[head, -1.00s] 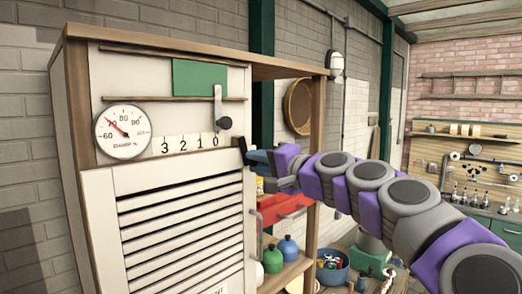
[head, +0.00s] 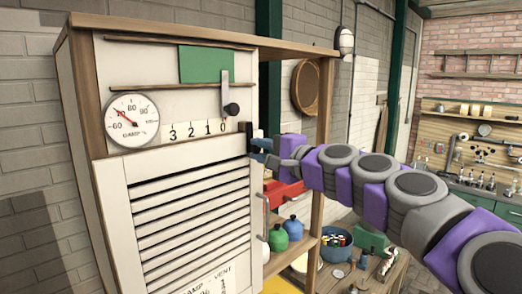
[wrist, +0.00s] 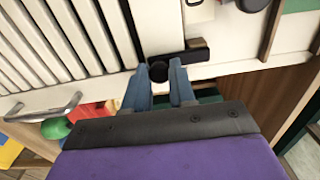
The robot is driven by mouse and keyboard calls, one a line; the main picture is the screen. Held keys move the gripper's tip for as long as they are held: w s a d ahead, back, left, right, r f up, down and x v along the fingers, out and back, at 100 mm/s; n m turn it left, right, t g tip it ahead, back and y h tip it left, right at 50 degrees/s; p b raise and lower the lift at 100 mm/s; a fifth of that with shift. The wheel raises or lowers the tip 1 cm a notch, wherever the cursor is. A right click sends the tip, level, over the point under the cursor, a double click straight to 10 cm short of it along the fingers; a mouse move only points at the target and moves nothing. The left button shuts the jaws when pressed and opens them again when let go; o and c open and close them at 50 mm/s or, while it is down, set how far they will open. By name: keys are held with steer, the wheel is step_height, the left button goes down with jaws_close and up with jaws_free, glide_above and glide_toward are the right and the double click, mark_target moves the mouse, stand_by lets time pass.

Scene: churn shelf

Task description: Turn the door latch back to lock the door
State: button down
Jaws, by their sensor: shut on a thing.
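The white louvred door (head: 136,260) is closed flush in the cabinet front. The black door latch (head: 249,134) sits at the door's upper right corner and stands about upright. In the wrist view the latch (wrist: 197,49) is a dark bar with a round dark knob (wrist: 159,71) at its end. My gripper (head: 262,149) reaches in from the right, at the latch's lower end. In the wrist view the blue fingers of my gripper (wrist: 164,72) are on either side of the knob and shut on it. The fingertips partly hide the knob.
Above the door are a round dial (head: 132,121), a number scale (head: 198,130) and a slider with a dark knob (head: 231,108). The open shelf to the right holds a red box (head: 284,193) and green and blue bottles (head: 293,228). A door handle (wrist: 45,107) shows in the wrist view.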

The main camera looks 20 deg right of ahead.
steer(key=shift+w+f, duration=0.1)
steer(key=shift+f, duration=0.15)
steer(key=c, duration=1.3)
jaws_free()
steer(key=o, duration=0.3)
steer(key=shift+d+r, duration=0.1)
steer(key=shift+d, duration=0.05)
steer(key=shift+o, duration=0.2)
steer(key=b+v, duration=0.3)
steer(key=v, duration=1.4)
steer(key=shift+s+d+b, duration=0.2)
steer(key=shift+b, duration=0.1)
